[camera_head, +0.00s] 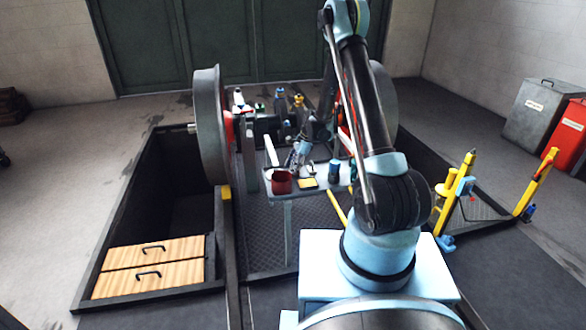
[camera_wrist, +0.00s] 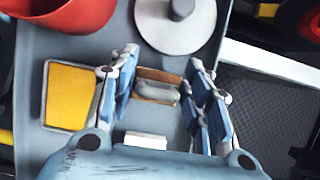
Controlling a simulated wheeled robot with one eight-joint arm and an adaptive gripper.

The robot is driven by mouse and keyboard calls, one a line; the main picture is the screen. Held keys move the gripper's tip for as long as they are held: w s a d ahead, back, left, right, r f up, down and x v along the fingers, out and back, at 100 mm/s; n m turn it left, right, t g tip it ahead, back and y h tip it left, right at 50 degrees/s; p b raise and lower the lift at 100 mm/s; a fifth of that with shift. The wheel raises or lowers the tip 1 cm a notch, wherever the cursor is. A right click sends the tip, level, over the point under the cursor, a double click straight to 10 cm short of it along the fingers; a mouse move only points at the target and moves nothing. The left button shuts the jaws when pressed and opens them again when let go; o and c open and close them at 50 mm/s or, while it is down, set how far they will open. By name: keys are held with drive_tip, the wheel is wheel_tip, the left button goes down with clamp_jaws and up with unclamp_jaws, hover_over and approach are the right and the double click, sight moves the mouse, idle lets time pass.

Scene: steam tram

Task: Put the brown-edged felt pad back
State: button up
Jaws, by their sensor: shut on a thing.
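My gripper (camera_wrist: 160,85) points down over a small grey table, its blue fingers on either side of a small brown-edged piece with a grey rounded top, which looks like the felt pad (camera_wrist: 158,76). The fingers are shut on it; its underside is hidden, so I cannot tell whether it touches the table. In the head view my gripper (camera_head: 295,160) is small, above the table (camera_head: 288,201), and the pad cannot be made out.
Left of my gripper lie a flat yellow square with a thin rim (camera_wrist: 70,97) and a red pot (camera_wrist: 60,18). A round grey disc with a knob (camera_wrist: 176,22) is beyond. A white block (camera_wrist: 145,140) is close below. A dark cylinder (camera_head: 334,171) stands at the table's right.

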drive_tip(key=o, duration=0.9)
drive_tip(key=shift+f, duration=0.1)
drive_tip(key=shift+o, duration=0.2)
